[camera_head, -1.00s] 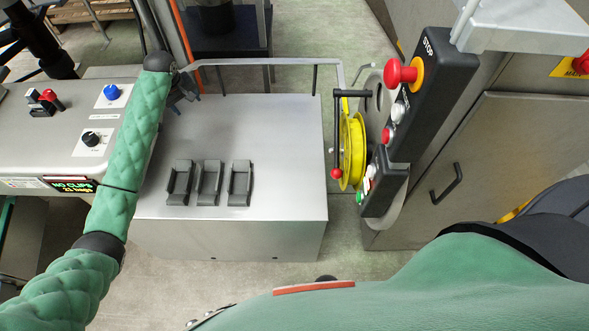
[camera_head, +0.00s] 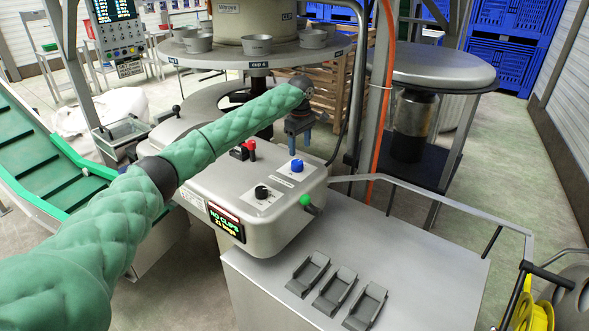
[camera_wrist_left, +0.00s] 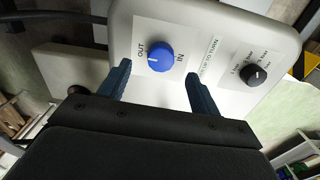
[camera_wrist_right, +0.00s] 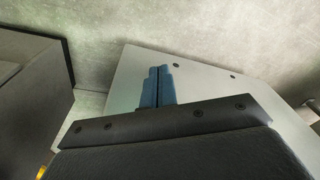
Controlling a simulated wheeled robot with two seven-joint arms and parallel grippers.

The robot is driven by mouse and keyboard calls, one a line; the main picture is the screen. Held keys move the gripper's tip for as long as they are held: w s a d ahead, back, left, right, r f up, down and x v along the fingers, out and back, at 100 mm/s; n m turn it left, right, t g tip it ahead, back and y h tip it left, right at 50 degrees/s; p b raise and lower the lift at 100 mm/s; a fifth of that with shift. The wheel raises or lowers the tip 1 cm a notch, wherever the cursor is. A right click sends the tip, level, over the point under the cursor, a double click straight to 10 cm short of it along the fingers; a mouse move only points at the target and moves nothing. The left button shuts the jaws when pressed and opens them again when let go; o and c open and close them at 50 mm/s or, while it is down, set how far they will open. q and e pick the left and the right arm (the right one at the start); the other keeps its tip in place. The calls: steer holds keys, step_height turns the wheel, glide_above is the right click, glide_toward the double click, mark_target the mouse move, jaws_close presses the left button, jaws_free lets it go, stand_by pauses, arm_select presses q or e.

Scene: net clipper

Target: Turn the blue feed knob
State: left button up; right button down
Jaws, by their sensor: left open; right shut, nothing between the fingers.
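The blue feed knob (camera_head: 297,165) sits on a white label on top of the grey machine housing. In the left wrist view the knob (camera_wrist_left: 160,56) shows between the words OUT and IN, with a white pointer line on it. My left gripper (camera_head: 299,143) is open above and just behind the knob in the head view. In the left wrist view its two blue fingertips (camera_wrist_left: 158,72) stand apart on either side of the knob, not visibly touching it. My right gripper (camera_wrist_right: 156,72) is shut and empty, seen only in the right wrist view.
A black knob (camera_head: 262,192) and a red switch (camera_head: 250,148) stand near the blue knob. A green-tipped lever (camera_head: 306,200) is at the housing's front right corner. A display (camera_head: 226,222) reads NO CLIPS. Grey holders (camera_head: 335,291) sit on the metal cabinet. A round table with cups (camera_head: 257,46) stands behind.

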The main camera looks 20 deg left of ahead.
mark_target(297, 162)
arm_select(q)
steer(key=shift+a+r, duration=0.25)
steer(key=shift+a, duration=0.15)
step_height(297, 162, down, 6)
steer(key=shift+a+f+p, duration=0.1)
steer(key=shift+f+p, duration=0.15)
steer(key=shift+p, duration=0.85)
steer(key=shift+f, duration=0.6)
arm_select(e)
step_height(297, 162, down, 8)
steer(key=s+d, duration=0.1)
steer(key=s, duration=0.1)
steer(key=shift+d+f, duration=0.25)
steer(key=shift+d, duration=0.05)
arm_select(q)
steer(key=c, duration=1)
steer(key=shift+o, duration=0.2)
arm_select(e)
steer(key=shift+w+r, duration=0.1)
arm_select(q)
steer(key=shift+p, duration=0.3)
